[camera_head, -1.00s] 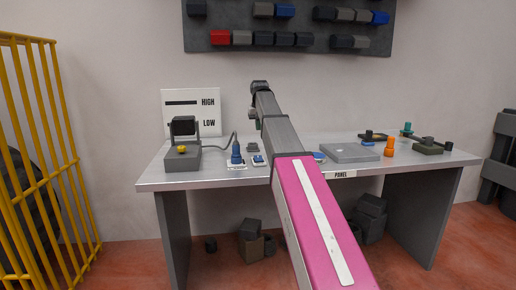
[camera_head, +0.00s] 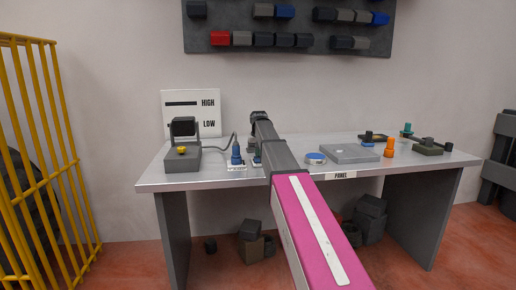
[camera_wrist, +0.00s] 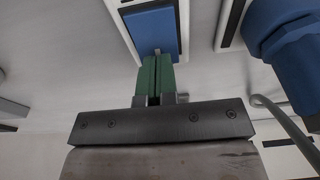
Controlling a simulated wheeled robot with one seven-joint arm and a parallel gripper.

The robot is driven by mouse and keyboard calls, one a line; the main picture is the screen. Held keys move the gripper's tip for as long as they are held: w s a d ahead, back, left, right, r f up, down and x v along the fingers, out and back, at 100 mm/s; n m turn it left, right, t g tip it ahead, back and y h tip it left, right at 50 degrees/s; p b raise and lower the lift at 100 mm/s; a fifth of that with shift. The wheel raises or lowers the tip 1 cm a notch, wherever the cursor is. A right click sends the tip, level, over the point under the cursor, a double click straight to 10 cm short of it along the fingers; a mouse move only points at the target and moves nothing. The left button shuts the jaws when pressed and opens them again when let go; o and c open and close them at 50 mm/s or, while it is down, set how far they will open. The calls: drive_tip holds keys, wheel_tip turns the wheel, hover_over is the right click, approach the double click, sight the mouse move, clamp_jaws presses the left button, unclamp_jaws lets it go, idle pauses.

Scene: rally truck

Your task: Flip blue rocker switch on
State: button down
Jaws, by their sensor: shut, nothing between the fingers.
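The blue rocker switch (camera_wrist: 152,30) sits in a white frame at the top middle of the wrist view. My gripper (camera_wrist: 157,58) is shut and empty. Its green fingertips overlap the near end of the blue rocker in the wrist view; I cannot tell whether they touch it. In the head view my arm reaches over the bench and hides most of the switch. The fingers cannot be made out there. The rocker's tilt is not clear.
A blue knob (camera_wrist: 290,40) stands close to the right of the switch, with a grey cable beside it. On the bench (camera_head: 220,179) are a grey box with a yellow button (camera_head: 182,150), a blue-topped round button (camera_head: 315,157), a flat grey plate (camera_head: 350,153) and an orange peg (camera_head: 389,147).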

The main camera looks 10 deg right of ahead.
sight(259, 161)
drive_tip(key=shift+f, duration=0.2)
drive_tip(key=shift+w+f, duration=0.1)
drive_tip(key=shift+f, duration=0.1)
idle(0.3)
drive_tip(key=shift+s+r, duration=0.3)
drive_tip(key=shift+s, duration=0.5)
drive_tip(key=shift+w+r, duration=0.1)
drive_tip(key=shift+r, duration=0.05)
drive_tip(key=shift+r, duration=0.25)
wheel_tip(259, 161, up, 13)
drive_tip(key=s, duration=0.2)
drive_tip(key=shift+s, duration=0.15)
